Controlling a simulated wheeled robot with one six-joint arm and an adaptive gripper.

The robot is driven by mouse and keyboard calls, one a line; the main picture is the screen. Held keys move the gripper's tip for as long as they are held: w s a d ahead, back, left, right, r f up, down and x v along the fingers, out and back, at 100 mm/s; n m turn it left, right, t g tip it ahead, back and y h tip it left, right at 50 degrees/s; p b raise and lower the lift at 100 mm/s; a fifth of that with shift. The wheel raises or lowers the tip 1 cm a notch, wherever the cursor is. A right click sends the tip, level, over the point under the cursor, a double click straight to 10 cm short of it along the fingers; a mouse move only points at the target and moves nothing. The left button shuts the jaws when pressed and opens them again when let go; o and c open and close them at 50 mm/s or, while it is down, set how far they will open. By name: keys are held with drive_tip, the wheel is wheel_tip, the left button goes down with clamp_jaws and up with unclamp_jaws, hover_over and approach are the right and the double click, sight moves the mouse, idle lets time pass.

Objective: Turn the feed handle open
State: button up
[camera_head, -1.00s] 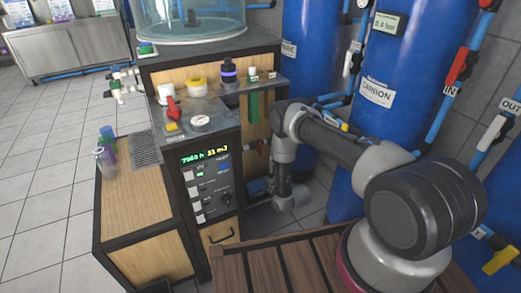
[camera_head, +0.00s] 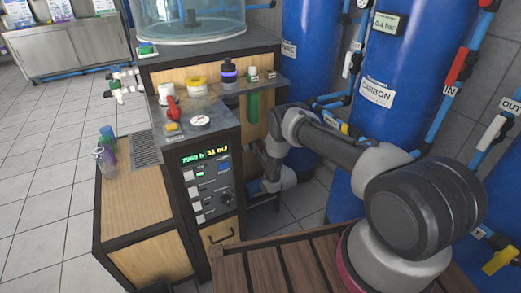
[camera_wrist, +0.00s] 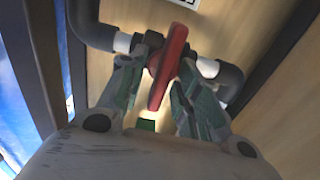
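The red feed handle (camera_wrist: 170,66) shows in the wrist view as a narrow lever on a dark pipe with pale fittings. It stands slightly tilted across the pipe. My gripper (camera_wrist: 166,75) has one finger on each side of the handle. The fingers are spread, with small gaps seeming to remain beside the handle; contact is hard to judge. In the head view my gripper (camera_head: 259,157) is low at the right side of the wooden cabinet, and the handle there is hidden or too small to make out.
The wooden cabinet (camera_head: 160,258) with a lit control panel (camera_head: 207,180) stands left of my arm. Blue tanks (camera_head: 405,60) and pipes stand close behind and right of it. A red knob (camera_head: 173,108) sits on the cabinet top. The tiled floor at left is clear.

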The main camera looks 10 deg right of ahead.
clamp_jaws()
idle(0.4)
drive_tip(key=n, duration=0.4)
drive_tip(key=shift+a+f+n, duration=0.1)
drive_tip(key=shift+a+n, duration=0.15)
drive_tip(key=shift+n, duration=0.15)
drive_tip(key=shift+s+a+f+n, duration=0.1)
drive_tip(key=shift+a+f+n, duration=0.1)
drive_tip(key=shift+n, duration=1.95)
drive_tip(key=shift+a+f+n, duration=0.1)
drive_tip(key=shift+f+n, duration=0.1)
drive_tip(key=shift+n, duration=2)
drive_tip(key=shift+s+a+f+n, duration=0.1)
drive_tip(key=shift+f+n, duration=0.1)
drive_tip(key=shift+n, duration=1.95)
